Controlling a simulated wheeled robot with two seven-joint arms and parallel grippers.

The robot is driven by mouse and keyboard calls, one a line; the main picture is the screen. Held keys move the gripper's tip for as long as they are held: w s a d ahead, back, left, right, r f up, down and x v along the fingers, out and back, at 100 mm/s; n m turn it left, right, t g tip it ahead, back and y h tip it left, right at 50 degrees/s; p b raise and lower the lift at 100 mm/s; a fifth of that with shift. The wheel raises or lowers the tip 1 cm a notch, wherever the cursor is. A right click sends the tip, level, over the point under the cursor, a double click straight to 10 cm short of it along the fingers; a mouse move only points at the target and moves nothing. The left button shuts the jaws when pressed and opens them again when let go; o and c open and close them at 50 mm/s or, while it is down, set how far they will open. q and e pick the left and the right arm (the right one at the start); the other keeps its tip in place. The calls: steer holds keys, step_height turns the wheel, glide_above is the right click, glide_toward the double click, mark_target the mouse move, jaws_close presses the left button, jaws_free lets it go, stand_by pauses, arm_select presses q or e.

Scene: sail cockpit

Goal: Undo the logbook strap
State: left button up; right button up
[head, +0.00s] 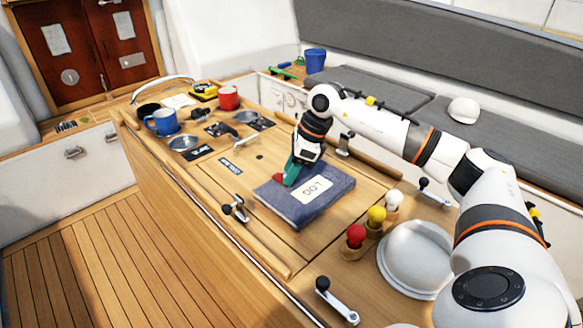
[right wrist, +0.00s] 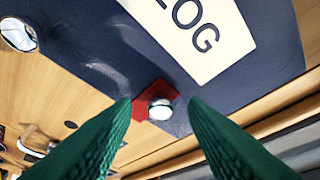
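The navy logbook (head: 322,205) lies on the wooden cockpit table, with a white LOG label on its cover. It also fills the upper part of the right wrist view (right wrist: 95,45). A red strap tab (head: 278,178) with a round silver stud (right wrist: 160,109) shows at the book's edge. My right gripper (head: 288,181) is low over the book's far left corner, its green fingers pointing down at the tab. In the right wrist view the fingers (right wrist: 162,108) are apart, with the stud between their tips. Whether they touch the tab is unclear. My left gripper is not in view.
Red, yellow and white knobs (head: 376,216) and a white dome (head: 414,258) stand right of the book. Metal latches (head: 236,209) sit along the table. Mugs (head: 162,122), dishes and small items crowd the far end. The wooden floor at left is clear.

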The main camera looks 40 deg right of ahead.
mark_target(281, 175)
jaws_close()
steer(key=shift+w+r+p, duration=0.15)
steer(key=shift+r+p, duration=0.25)
steer(key=shift+p, duration=0.3)
steer(key=w+r+g+p, duration=0.1)
steer(key=g+p, duration=0.1)
steer(key=p, duration=0.2)
steer(key=shift+w+a+r+g, duration=0.1)
steer(key=shift+w+r+g, duration=0.05)
steer(key=shift+g, duration=0.25)
steer(key=shift+w+m+g+p, duration=0.3)
steer(key=shift+w+g+p, duration=0.05)
steer(key=shift+g+p, duration=0.4)
steer(key=shift+w+g+h, duration=0.3)
steer(key=shift+w+g, duration=0.35)
steer(key=shift+g, duration=0.5)
steer(key=shift+r, duration=0.1)
